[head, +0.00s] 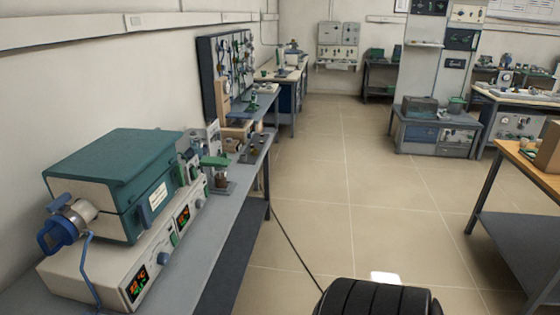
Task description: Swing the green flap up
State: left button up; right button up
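A boxy furnace with a green top cover (115,152) stands at the left on a grey bench. Its green front panel (150,200) carries a white label and looks closed. I cannot tell for sure which green part is the flap. A silver fitting with a blue ring (60,232) sticks out of its left side. Under it is a white control unit (100,268) with lit red and green displays. A small green plate (214,161) sits flat on top of a little stand just right of the furnace. Neither of my grippers is in view.
The grey bench (200,245) runs along the left wall, with more equipment beyond the furnace. A black cable (290,245) lies on the floor. A wooden-topped table (520,165) stands at the right.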

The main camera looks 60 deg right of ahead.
aim_at(219, 162)
jog(key=z, duration=1.65)
jog(key=i+l+z, duration=0.3)
jog(key=i, duration=0.35)
jog(key=i+l+z, duration=0.35)
jog(key=i, duration=0.4)
jog(key=i+z, duration=0.3)
jog(key=i, duration=0.4)
jog(key=i+l+u, duration=0.1)
jog(key=i+u, duration=0.35)
jog(key=i+l+u, duration=0.25)
jog(key=u, duration=0.25)
jog(key=i+l+u, duration=0.45)
